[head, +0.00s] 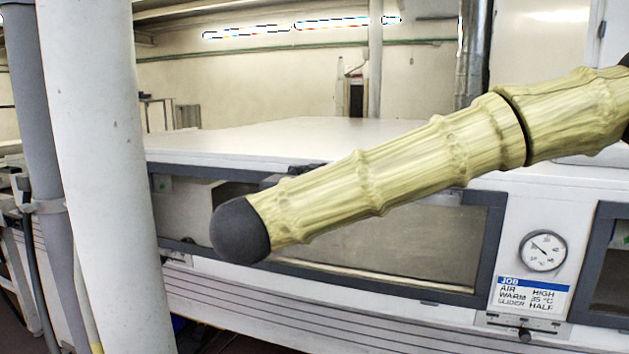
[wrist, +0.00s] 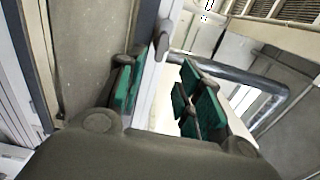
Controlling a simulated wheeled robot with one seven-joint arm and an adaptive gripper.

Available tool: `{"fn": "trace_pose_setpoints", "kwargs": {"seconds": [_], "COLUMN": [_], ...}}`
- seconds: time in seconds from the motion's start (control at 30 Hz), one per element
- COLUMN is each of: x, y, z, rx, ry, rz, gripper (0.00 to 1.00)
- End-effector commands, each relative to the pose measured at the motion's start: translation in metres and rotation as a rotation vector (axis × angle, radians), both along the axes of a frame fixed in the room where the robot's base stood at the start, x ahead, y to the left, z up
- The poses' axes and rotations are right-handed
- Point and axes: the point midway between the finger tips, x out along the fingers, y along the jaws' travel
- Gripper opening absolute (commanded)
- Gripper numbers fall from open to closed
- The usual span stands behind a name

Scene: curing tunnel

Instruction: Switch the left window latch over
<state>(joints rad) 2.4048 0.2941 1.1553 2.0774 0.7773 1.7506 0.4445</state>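The left window (head: 400,250) is a long glass pane in a grey frame on the white tunnel's front. My arm crosses in front of it and hides much of its upper part. In the wrist view, a small grey lever-like piece (wrist: 162,38), possibly the latch, stands at the edge of the frame beyond the fingertips. Which way it is turned is not clear. My gripper (wrist: 160,75) is open, its green-padded fingers apart with nothing between them. The gripper cannot be made out in the head view.
A white post (head: 105,180) stands close at the left. Right of the window are a round dial (head: 543,251), a job card (head: 530,292) and a small slider knob (head: 525,335). A second window (head: 612,265) is at the right edge. The tunnel's top (head: 290,135) is clear.

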Motion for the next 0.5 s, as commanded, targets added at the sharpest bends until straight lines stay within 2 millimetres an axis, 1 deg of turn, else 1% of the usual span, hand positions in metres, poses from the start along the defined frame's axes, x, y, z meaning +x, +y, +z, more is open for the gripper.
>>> {"fn": "trace_pose_setpoints", "kwargs": {"seconds": [0.1,0.2,0.5], "x": [-0.011,-0.015,-0.017], "y": [0.003,0.004,0.005], "z": [0.0,0.0,0.0], "rx": [-0.001,-0.001,0.0], "ry": [-0.001,0.0,0.0], "rz": [0.001,-0.001,-0.001], "gripper": [0.36,0.36,0.36]}}
